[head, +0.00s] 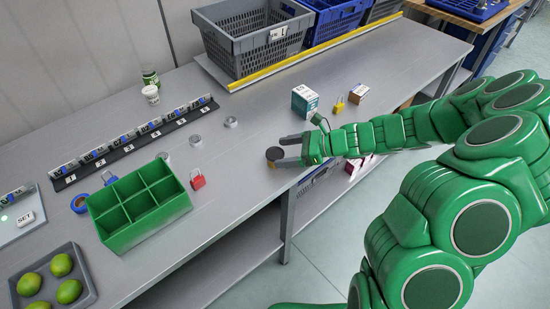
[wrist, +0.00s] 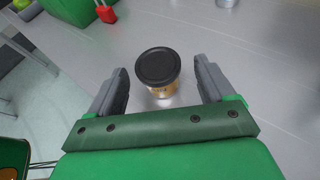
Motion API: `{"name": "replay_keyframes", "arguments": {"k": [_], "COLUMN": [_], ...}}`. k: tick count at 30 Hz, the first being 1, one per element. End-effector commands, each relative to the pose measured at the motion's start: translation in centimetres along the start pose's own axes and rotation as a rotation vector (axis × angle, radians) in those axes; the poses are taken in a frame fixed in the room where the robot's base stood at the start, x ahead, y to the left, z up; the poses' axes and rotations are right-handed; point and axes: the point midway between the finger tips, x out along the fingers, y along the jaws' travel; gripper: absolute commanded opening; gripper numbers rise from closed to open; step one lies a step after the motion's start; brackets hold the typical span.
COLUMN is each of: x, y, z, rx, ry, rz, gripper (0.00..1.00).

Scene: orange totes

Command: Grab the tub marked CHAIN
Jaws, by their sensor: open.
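A small tub (wrist: 158,72) with a black lid and a tan label stands upright on the grey bench; its marking cannot be read. It also shows in the head view (head: 273,154), near the bench's front edge. My gripper (wrist: 164,84) is open, with one grey finger on each side of the tub. Gaps show between the tub and both fingers, so they appear not to touch it. In the head view my gripper (head: 282,150) reaches in from the right, low over the bench. No other tub marked CHAIN can be made out.
A red padlock (head: 197,180) and a green divided tray (head: 138,207) stand to the left. A teal-white box (head: 304,101) and a yellow padlock (head: 339,105) stand near my arm. Silver tins (head: 231,122) lie behind. Bare bench surrounds the tub.

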Motion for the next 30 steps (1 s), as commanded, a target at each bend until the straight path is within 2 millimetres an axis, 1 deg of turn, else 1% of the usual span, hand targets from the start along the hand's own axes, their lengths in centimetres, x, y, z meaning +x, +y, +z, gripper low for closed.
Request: {"name": "replay_keyframes", "arguments": {"k": [5,12,16,21,28,30], "x": [1.1,3.9,4.9,5.5,5.5,5.5], "y": [0.1,0.3,0.3,0.3,0.3,0.3], "z": [0.1,0.3,0.3,0.2,0.2,0.2], "rx": [-0.001,0.0,-0.002,-0.002,-0.002,-0.002], "ry": [0.001,0.0,0.001,0.002,0.002,0.002], "rz": [0.001,0.002,0.002,-0.001,-0.001,-0.001], "gripper": [0.82,0.82,0.82,0.82,0.82,0.71]}}
